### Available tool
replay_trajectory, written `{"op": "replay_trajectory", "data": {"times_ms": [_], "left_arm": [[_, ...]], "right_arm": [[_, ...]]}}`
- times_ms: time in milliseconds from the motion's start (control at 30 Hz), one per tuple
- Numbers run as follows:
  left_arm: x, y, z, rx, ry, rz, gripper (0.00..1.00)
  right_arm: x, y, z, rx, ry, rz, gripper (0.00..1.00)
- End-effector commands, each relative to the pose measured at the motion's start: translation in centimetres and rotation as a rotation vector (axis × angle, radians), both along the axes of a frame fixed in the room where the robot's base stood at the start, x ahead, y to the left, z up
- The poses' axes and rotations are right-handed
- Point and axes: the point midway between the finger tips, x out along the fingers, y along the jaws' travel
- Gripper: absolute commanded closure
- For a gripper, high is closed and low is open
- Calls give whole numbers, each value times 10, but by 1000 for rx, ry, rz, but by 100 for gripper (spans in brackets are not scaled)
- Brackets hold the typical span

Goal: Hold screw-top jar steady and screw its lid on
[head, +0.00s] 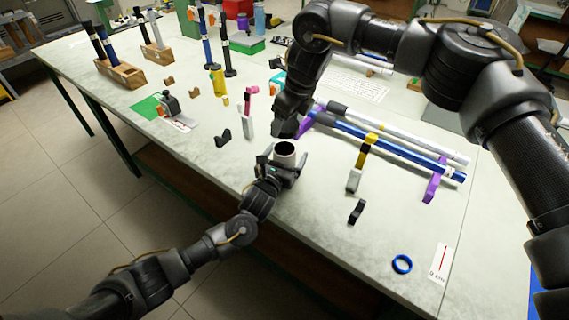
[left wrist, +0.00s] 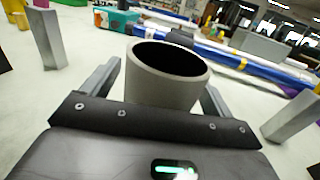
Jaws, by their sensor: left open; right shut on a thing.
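The screw-top jar (head: 285,150) is a grey cylinder standing upright near the table's front edge. Its top is open, with a dark inside, and it also shows in the left wrist view (left wrist: 165,85). My left gripper (head: 283,172) is open, with one finger on each side of the jar's body. My right gripper (head: 286,127) points down just behind and above the jar, apart from its rim. It is shut on a dark thing, seemingly the lid, mostly hidden by the fingers and hard to make out.
Blue and white rods (head: 385,145) lie on purple supports to the right. Small blocks and stands are on the left. Wooden holders (head: 120,75) with upright rods stand at the far left.

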Motion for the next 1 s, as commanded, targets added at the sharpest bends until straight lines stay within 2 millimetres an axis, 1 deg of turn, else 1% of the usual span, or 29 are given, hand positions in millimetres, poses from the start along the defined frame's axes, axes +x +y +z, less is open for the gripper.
{"op": "replay_trajectory", "data": {"times_ms": [200, 233, 700, 733, 867, 1000], "left_arm": [[0, 0, 0, 0, 0, 0, 13], [0, 0, 0, 0, 0, 0, 16], [0, 0, 0, 1, 0, 0, 78], [0, 0, 0, 1, 0, 0, 80], [0, 0, 0, 1, 1, 0, 80], [0, 0, 0, 1, 1, 0, 80]], "right_arm": [[0, 0, 0, 0, 0, 0, 56], [0, 0, 0, 0, 0, 0, 56], [0, 0, 0, 0, 0, 0, 56], [0, 0, 0, 0, 0, 0, 56], [0, 0, -4, 0, 1, 0, 56], [0, 1, -20, 0, 4, 0, 56]]}}
